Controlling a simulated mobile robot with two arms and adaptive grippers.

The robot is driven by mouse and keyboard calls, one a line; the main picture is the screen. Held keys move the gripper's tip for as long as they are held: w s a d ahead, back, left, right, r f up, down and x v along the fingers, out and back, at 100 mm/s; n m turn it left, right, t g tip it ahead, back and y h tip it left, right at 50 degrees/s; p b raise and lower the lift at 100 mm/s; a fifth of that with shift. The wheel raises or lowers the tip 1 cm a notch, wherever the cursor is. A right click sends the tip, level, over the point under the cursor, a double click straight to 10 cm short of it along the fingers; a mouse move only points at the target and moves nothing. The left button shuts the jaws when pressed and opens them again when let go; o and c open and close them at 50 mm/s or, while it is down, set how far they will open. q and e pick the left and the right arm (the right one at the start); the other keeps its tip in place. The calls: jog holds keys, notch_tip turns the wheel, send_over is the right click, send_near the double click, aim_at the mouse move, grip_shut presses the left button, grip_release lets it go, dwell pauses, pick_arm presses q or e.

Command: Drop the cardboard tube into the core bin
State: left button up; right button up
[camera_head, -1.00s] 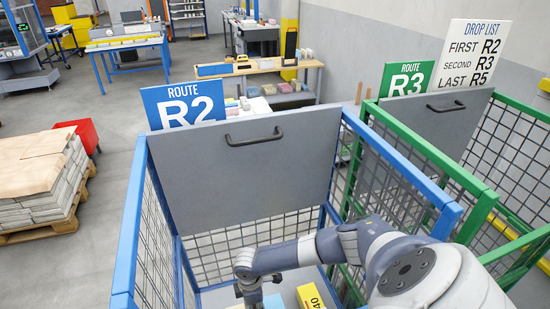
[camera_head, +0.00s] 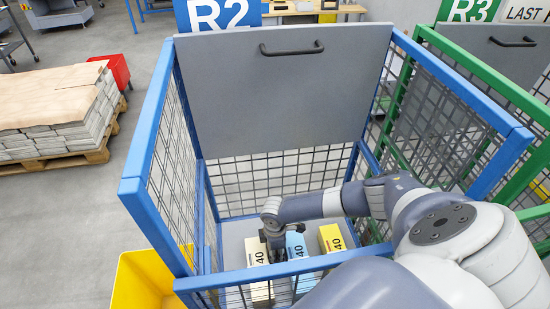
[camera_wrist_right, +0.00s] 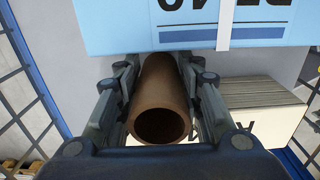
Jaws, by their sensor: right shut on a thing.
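The brown cardboard tube (camera_wrist_right: 158,90) lies between the fingers of my right gripper (camera_wrist_right: 165,75) in the right wrist view, its hollow end toward the camera. The gripper is shut on it. In the head view my right gripper (camera_head: 277,243) points down inside the blue R2 cage (camera_head: 152,115), close to the bundles; the tube cannot be made out there. An open yellow bin (camera_head: 140,285) stands outside the cage at the lower left; no label shows on it, so I cannot tell if it is the core bin. My left gripper is not in view.
Cream (camera_head: 256,252), light blue (camera_head: 296,245) and yellow (camera_head: 332,238) bundles sit in the cage. Its blue front rail (camera_head: 225,279) and mesh sides surround the gripper. A green R3 cage (camera_head: 470,60) stands at right. A pallet of stacked paper (camera_head: 55,115) is at left.

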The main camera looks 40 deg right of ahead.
jog(key=shift+f, duration=0.6)
jog(key=shift+f+b, duration=0.25)
jog(key=shift+b, duration=0.1)
jog(key=o, duration=1)
jog(key=shift+o, duration=0.2)
jog(key=shift+r, duration=0.15)
